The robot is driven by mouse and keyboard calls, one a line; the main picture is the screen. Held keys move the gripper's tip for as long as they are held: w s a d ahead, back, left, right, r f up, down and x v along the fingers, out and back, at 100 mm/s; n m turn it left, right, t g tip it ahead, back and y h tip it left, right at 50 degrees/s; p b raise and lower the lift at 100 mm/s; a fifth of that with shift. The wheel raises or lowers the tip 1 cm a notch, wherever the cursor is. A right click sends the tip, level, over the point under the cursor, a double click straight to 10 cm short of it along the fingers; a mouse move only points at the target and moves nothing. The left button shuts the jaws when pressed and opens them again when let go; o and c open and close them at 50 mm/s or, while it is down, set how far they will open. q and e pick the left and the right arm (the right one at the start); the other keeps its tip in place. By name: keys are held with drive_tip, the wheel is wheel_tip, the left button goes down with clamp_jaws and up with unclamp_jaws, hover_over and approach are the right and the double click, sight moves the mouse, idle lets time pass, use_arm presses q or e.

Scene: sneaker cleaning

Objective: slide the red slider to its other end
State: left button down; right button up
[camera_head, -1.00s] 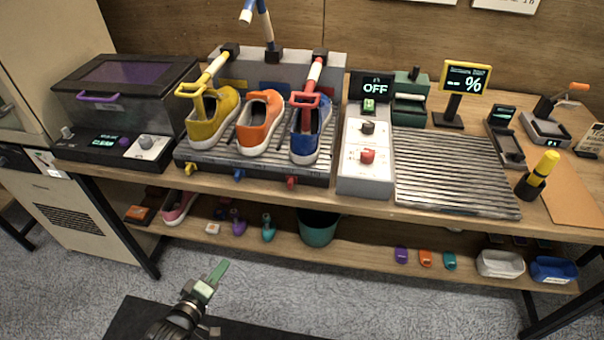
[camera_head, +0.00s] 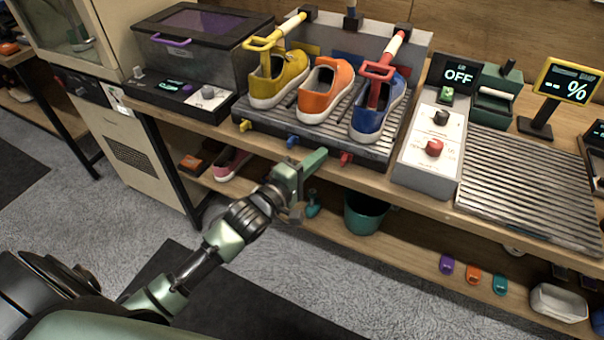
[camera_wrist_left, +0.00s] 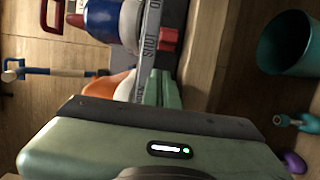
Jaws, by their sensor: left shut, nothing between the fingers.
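The red slider (camera_head: 346,159) is a small knob on the front edge of the grey ribbed shoe rack (camera_head: 262,122), below the blue shoe (camera_head: 368,120). A blue slider (camera_head: 292,141) and a yellow slider (camera_head: 245,125) sit further left on the same edge. My left gripper (camera_head: 316,158) is shut and empty in front of the rack, just left of the red slider and apparently apart from it. In the left wrist view the red slider (camera_wrist_left: 168,41) shows beside printed lettering on the rack's front. My right gripper is not in view.
Yellow (camera_head: 280,75) and orange (camera_head: 326,88) shoes stand on the rack with the blue one. A white control box (camera_head: 425,160) is close on the right. A teal bin (camera_head: 366,212) stands on the lower shelf (camera_head: 420,245). The space before the table is free.

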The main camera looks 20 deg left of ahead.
sight(361, 159)
use_arm(q)
drive_tip(key=d, duration=0.3)
drive_tip(key=shift+s+d, duration=0.1)
drive_tip(key=shift+s, duration=0.15)
drive_tip(key=shift+r, duration=0.1)
drive_tip(key=d+p, duration=0.1)
drive_tip(key=d, duration=0.4)
drive_tip(key=shift+s+p, duration=0.1)
drive_tip(key=shift+p, duration=0.25)
